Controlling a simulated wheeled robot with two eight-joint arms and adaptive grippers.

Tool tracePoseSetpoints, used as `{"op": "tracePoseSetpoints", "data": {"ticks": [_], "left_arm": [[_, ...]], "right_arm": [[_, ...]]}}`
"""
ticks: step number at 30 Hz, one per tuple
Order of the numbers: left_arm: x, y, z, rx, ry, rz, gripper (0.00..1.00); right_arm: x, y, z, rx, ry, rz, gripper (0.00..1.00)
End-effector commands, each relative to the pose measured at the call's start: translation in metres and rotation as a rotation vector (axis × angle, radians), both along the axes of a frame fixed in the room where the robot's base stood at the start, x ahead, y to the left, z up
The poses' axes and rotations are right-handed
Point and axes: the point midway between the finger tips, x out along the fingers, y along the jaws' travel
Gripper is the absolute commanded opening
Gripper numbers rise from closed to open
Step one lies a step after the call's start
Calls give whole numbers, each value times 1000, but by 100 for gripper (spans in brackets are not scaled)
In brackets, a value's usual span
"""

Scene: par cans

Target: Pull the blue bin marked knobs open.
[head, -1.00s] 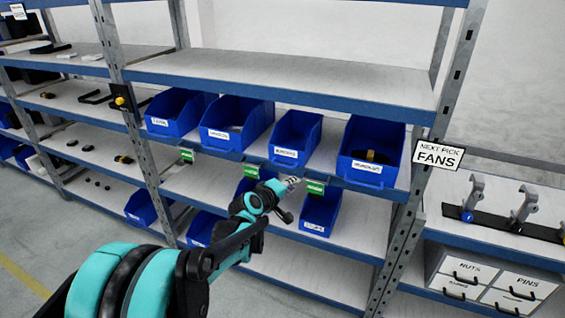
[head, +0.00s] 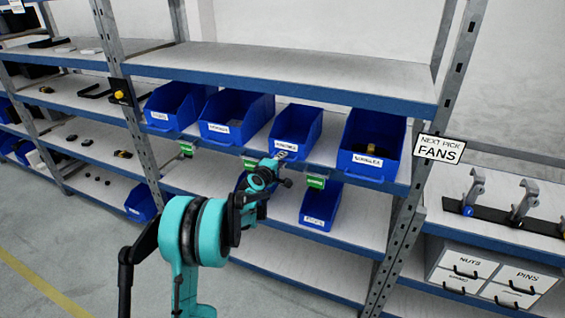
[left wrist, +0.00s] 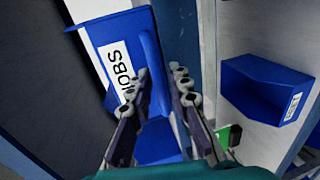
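The blue bin marked knobs (head: 299,124) is the third from the left in the upper row of bins in the head view. Its label there is partly covered and hard to read. In the left wrist view the bin front (left wrist: 97,35) fills the upper left, turned on its side, with a white label (left wrist: 119,70) ending in "NOBS". A blue handle bar (left wrist: 150,62) stands out beside the label. My left gripper (head: 283,157) is at the bin's front. In the wrist view my left gripper (left wrist: 161,82) is open, its fingertips on either side of the handle, contact unclear.
Other blue bins stand left (head: 238,115) and right (head: 373,140) of it. A lower bin (head: 320,208) sits below. Green tags (head: 316,181) hang on the shelf edge. A metal post (head: 400,225) stands to the right. The floor in front is clear.

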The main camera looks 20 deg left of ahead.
Motion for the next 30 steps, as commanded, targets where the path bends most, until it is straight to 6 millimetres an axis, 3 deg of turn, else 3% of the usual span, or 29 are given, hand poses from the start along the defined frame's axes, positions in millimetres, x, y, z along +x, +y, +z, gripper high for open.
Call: {"op": "tracePoseSetpoints", "data": {"ticks": [8,10,11,22,26,30], "left_arm": [[2,0,0,1,0,0,19],[2,0,0,1,0,0,3],[2,0,0,1,0,0,0],[1,0,0,1,1,0,0],[-17,1,0,0,1,1,0],[-57,1,0,0,1,1,0]], "right_arm": [[0,0,0,0,0,0,40],[0,0,0,0,0,0,40],[0,0,0,0,0,0,40],[0,0,0,0,0,0,40],[0,0,-1,0,0,0,40],[0,0,-1,0,0,0,40]]}}
